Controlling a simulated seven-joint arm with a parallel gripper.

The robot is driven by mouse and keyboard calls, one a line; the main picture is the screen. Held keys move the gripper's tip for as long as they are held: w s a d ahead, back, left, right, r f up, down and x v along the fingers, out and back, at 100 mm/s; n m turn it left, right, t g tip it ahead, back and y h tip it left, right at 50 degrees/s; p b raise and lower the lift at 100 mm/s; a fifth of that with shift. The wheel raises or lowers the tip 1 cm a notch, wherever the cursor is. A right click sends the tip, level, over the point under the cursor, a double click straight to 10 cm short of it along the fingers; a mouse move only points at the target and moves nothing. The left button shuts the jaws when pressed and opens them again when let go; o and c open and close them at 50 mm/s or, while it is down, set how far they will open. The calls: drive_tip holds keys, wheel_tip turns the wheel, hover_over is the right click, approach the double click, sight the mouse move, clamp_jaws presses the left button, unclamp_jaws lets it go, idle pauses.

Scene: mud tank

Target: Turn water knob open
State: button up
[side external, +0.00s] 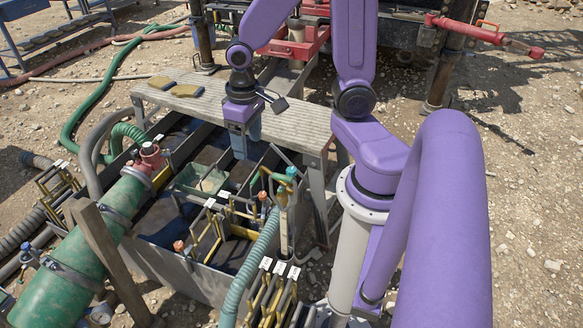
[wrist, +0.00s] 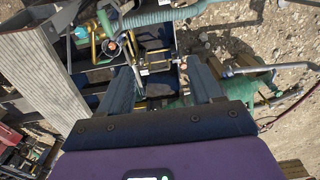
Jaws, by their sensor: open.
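Several small knobs stand around the mud tank (side external: 190,262), and I cannot tell which one is the water knob. A teal knob (side external: 291,172) tops a brassy upright pipe at the tank's near right corner. An orange knob (side external: 274,192) is next to it, another orange knob (side external: 179,246) is at the front wall, and a red fitting (side external: 149,150) sits on the green pipe. My gripper (side external: 245,152) is over the tank, pointing down, apart from these knobs. In the wrist view its two fingers (wrist: 163,88) are spread and empty, with tank fittings beyond them.
A ribbed metal walkway (side external: 235,112) crosses the tank's back, with tan pads (side external: 187,90) on it. A thick green pipe (side external: 75,255) and a wooden post (side external: 112,255) stand at the left. A teal hose (side external: 255,265) and yellow-framed levers (side external: 270,292) crowd the front.

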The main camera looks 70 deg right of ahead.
drive_tip(key=w+d+f+m, duration=0.3)
drive_tip(key=d+m, duration=0.3)
drive_tip(key=d, duration=0.1)
drive_tip(key=m, duration=1.5)
hover_over(292, 169)
wheel_tip(292, 169, down, 9)
wheel_tip(292, 169, down, 18)
drive_tip(key=shift+a+r, duration=0.1)
drive_tip(key=shift+r, duration=0.1)
drive_tip(key=shift+n, duration=0.3)
drive_tip(key=c, duration=1.1)
